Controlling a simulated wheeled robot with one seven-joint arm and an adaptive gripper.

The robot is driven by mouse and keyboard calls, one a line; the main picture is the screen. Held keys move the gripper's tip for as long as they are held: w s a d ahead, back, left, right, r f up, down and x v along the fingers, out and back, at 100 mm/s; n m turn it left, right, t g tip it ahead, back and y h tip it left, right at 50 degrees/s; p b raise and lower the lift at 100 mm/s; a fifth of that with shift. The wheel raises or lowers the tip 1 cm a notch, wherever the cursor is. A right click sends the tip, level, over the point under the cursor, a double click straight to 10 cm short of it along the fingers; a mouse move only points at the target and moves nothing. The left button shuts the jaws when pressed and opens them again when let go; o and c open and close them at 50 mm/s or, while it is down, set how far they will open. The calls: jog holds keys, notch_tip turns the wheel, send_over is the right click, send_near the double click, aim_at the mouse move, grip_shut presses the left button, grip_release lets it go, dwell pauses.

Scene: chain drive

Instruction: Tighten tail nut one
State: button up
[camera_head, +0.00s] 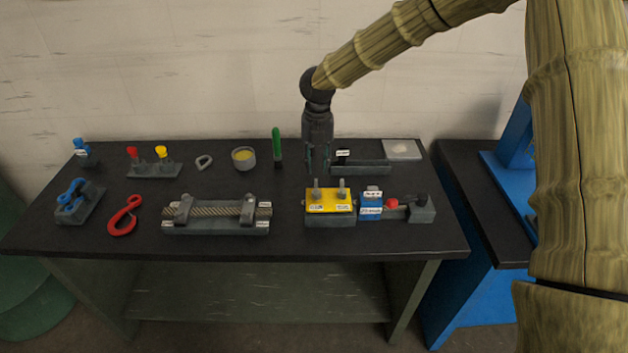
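My gripper (318,165) points down over the back half of the table, just behind the left post of a yellow-topped block. Its two fingers look spread with a gap between them, and I see nothing held. The yellow-topped block (329,207) carries two upright grey posts, a left one (316,190) and a right one (342,189), with small white labels in front. The labels are too small to read, so I cannot tell which part is tail nut one. A blue block (371,205) with white labels stands right beside the yellow one.
A red knob (392,203) sits on a grey fixture at right. A grey rail (361,168) lies behind. To the left are a rope fixture (216,228), a red hook (123,217), a yellow-filled cup (243,159) and a green-handled tool (276,142). The front table strip is clear.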

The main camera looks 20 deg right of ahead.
aim_at(317, 186)
jog(key=shift+s+a+f+p, duration=0.15)
jog(key=shift+s+f+p, duration=0.55)
jog(key=shift+s+f, duration=0.35)
jog(key=f, duration=0.1)
jog(key=w+f+p, duration=0.1)
jog(key=f, duration=0.1)
jog(key=w+f, duration=0.1)
jog(key=f, duration=0.1)
jog(key=shift+w+f, duration=0.1)
jog(key=shift+f+p, duration=0.3)
jog(key=shift+f, duration=0.1)
jog(key=shift+s+f, duration=0.4)
jog(key=shift+s, duration=0.2)
jog(key=shift+w+f, duration=0.4)
jog(key=shift+f, duration=0.15)
jog(key=shift+s+r, duration=0.25)
jog(key=shift+c, duration=1.4)
grip_shut()
